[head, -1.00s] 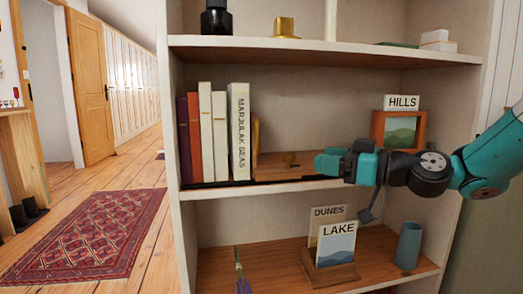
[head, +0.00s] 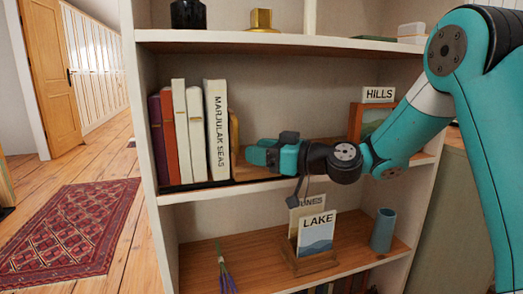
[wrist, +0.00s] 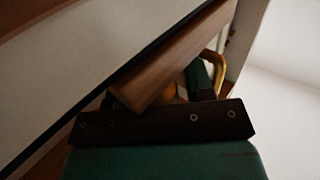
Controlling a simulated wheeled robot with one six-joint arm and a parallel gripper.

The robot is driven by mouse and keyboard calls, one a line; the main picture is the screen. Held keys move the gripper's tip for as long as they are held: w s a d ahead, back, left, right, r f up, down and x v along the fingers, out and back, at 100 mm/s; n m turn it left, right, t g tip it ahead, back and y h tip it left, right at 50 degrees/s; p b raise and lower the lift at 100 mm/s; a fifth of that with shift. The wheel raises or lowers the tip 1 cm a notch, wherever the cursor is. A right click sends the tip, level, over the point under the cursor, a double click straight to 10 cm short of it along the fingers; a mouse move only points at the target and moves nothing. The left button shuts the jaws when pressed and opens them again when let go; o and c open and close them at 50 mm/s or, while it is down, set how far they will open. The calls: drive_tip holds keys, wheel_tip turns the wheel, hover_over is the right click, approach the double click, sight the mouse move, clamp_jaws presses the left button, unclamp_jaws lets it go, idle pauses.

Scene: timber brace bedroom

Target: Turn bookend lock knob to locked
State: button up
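In the wrist view a brass-orange piece (wrist: 166,92), probably the lock knob, shows partly behind a wooden block edge (wrist: 150,80). A curved brass bar (wrist: 216,65) is at its right. My gripper's dark fingers (wrist: 155,92) look apart on either side of the knob; contact cannot be told. The knob's setting is hidden.
Several upright books (head: 193,130) stand left of the bookend. Below are the LAKE card (head: 316,234), a blue cup (head: 382,230) and a purple-tipped stem (head: 226,275). The upper shelf (head: 250,38) is close overhead.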

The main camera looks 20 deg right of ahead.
drive_tip(key=c, duration=0.7)
drive_tip(key=shift+o, duration=0.2)
